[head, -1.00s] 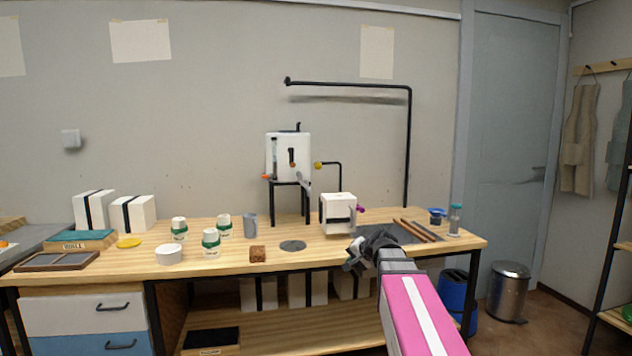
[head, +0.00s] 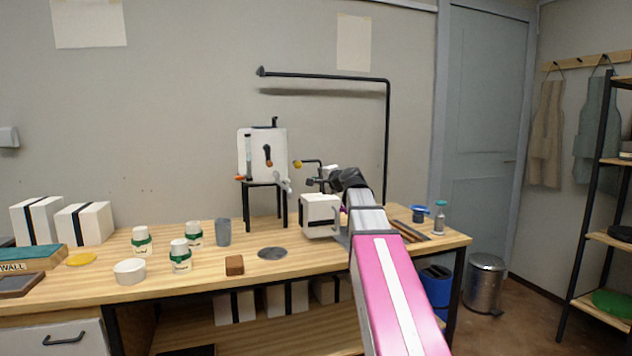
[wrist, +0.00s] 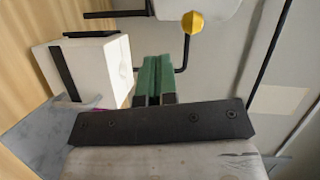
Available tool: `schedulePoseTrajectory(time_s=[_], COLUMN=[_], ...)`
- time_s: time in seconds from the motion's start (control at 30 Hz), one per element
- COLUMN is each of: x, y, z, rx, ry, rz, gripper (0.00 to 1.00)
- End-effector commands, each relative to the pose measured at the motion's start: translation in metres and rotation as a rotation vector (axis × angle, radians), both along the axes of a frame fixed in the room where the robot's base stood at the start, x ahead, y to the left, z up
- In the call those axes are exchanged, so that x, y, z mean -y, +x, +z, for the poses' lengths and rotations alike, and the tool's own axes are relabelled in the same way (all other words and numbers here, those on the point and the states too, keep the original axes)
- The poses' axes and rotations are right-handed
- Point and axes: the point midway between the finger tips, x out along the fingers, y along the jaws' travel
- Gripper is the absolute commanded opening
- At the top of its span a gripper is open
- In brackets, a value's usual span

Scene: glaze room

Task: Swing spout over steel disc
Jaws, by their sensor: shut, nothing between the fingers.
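The spout (head: 312,161) is a thin black pipe with a yellow ball at the white tank's (head: 258,155) right side; it runs right and bends down. In the wrist view the spout (wrist: 186,52) passes just right of my fingers; I cannot tell whether they touch. The steel disc (head: 272,253) is a flat grey round on the table, below and to the front of the tank, with nothing on it. My gripper (head: 314,182) is beside the spout's downward end, above the white box. Its green-padded fingers (wrist: 157,66) are together and empty.
A white box (head: 320,216) with a black band stands right of the disc. A tall black pipe (head: 386,140) rises behind my arm. Jars (head: 180,262), a grey cup (head: 223,232) and a brown block (head: 234,265) stand left of the disc.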

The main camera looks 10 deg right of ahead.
Motion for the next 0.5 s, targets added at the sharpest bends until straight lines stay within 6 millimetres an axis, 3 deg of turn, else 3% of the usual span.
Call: schedulePoseTrajectory(time_s=[0.03,0.33,0.5], x=[-0.006,-0.032,-0.055], y=[0.012,0.06,0.064], z=[0.0,-0.008,-0.012], rx=[-0.001,-0.001,0.0], ry=[0.0,-0.001,-0.003], rz=[0.003,0.002,0.002], gripper=[0.0,0.0,0.0])
